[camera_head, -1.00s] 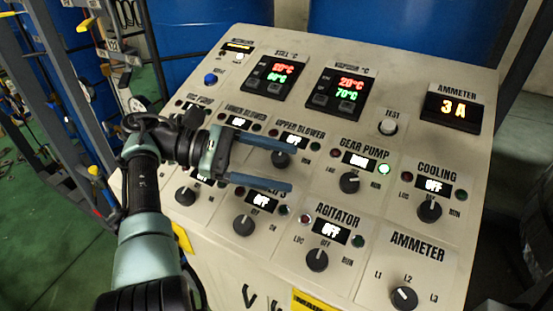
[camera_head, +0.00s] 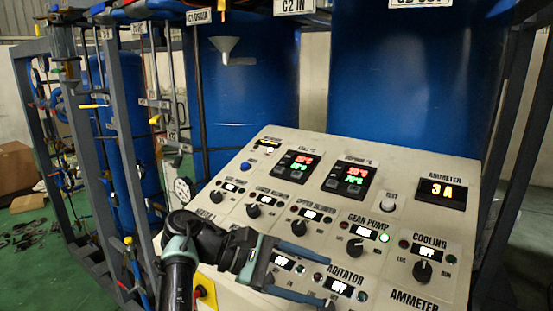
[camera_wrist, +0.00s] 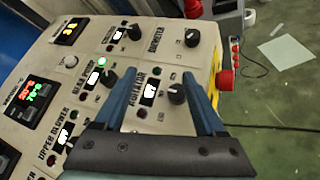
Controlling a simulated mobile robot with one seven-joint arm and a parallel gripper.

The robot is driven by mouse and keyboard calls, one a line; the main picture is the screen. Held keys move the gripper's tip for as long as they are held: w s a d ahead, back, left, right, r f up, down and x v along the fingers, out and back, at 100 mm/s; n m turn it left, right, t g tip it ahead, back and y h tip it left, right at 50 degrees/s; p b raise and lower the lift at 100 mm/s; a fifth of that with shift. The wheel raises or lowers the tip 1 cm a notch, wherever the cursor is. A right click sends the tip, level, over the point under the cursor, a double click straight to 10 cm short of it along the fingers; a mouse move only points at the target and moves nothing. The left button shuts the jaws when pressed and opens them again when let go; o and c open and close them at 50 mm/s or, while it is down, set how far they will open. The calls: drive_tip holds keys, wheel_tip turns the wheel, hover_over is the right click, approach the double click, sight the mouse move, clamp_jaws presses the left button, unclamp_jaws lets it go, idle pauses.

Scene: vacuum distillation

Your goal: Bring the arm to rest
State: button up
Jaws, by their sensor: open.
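My gripper (camera_head: 328,279) is open and empty, with its two blue fingers apart. In the head view it is in front of the lower part of the control panel (camera_head: 262,222) and points right. It hides part of the lower row of knobs and labels. In the wrist view my gripper (camera_wrist: 165,108) reaches over the panel, with the agitator knob (camera_wrist: 177,93) seen between the fingers. I see no thing held, and I cannot tell how far the fingertips are from the panel. The gear pump display is lit with a green lamp (camera_head: 384,238), and the ammeter display (camera_head: 441,190) reads 3 A.
Blue tanks (camera_head: 400,90) stand behind the panel. Grey frame posts (camera_head: 128,150) with pipes and valves stand at the left. A red emergency button (camera_wrist: 225,80) is on the panel's side. Green floor with a white sheet (camera_wrist: 287,53) shows beyond it.

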drive_tip(key=w, duration=0.1)
drive_tip(key=w+d+t+y, duration=0.1)
drive_tip(key=w+m+t, duration=0.1)
drive_tip(key=w, duration=0.1)
drive_tip(key=shift+d+f+y, duration=0.15)
drive_tip(key=shift+f+y, duration=0.15)
drive_tip(key=w+a+r+m+t+y, duration=0.1)
drive_tip(key=w+r+m+t+y, duration=0.15)
drive_tip(key=r+t, duration=0.4)
drive_tip(key=w+r+m+t+y, duration=0.2)
drive_tip(key=r+m+t+y, duration=0.1)
drive_tip(key=r+t, duration=0.4)
drive_tip(key=s+a+r+m+t+y, duration=0.2)
drive_tip(key=s+r+t, duration=0.4)
drive_tip(key=s+r, duration=0.6)
drive_tip(key=s+a+r+m+t+y, duration=0.1)
drive_tip(key=s+a+r+t+y, duration=0.3)
drive_tip(key=s+r, duration=0.8)
drive_tip(key=shift+s+m+t, duration=0.35)
drive_tip(key=shift+s+t, duration=0.2)
drive_tip(key=shift+t, duration=0.5)
drive_tip(key=shift+r+y, duration=0.1)
drive_tip(key=shift+y, duration=0.15)
